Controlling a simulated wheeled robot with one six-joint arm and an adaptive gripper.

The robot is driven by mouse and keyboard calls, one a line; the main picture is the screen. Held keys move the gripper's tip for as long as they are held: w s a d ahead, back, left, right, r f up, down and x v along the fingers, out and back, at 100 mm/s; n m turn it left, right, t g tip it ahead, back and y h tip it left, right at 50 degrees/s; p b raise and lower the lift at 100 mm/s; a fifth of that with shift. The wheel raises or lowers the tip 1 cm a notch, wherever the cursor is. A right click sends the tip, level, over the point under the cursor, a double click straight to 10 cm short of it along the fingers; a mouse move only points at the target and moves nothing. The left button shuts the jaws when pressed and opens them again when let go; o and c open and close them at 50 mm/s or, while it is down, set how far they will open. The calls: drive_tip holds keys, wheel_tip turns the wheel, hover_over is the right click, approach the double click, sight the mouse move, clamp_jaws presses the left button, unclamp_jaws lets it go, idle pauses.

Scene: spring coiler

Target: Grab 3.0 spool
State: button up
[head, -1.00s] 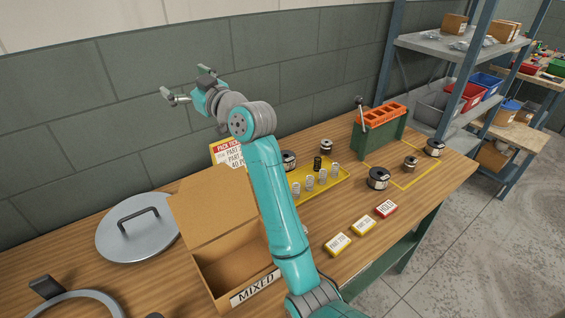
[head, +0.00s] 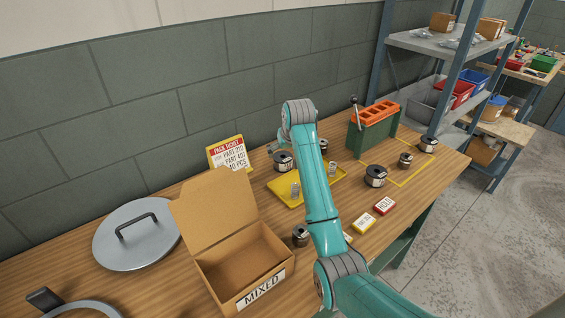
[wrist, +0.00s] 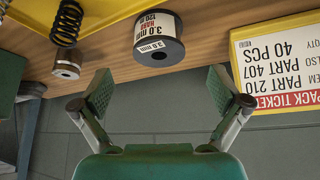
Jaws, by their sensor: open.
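The 3.0 mm spool (wrist: 160,38), with a white "3.0 mm, HARD, 120 m" label, stands on the wooden bench. In the head view it is the dark spool (head: 283,162) behind the yellow tray. In the wrist view my gripper (wrist: 160,90) is open and empty, its two pads apart. The spool appears beyond the gap between the fingertips, not between the pads. In the head view my arm hides most of the gripper; only a small part (head: 275,147) shows just above the spool.
The yellow tray (head: 284,194) with springs lies in front of the spool. The pack ticket (head: 230,153) stands to its left. A smaller spool (wrist: 67,62) is nearby.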

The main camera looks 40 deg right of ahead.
sight(283, 161)
drive_tip(key=shift+x, duration=4.1)
drive_tip(key=shift+w+d+r, duration=0.1)
drive_tip(key=shift+r, duration=0.05)
drive_tip(key=c, duration=1.6)
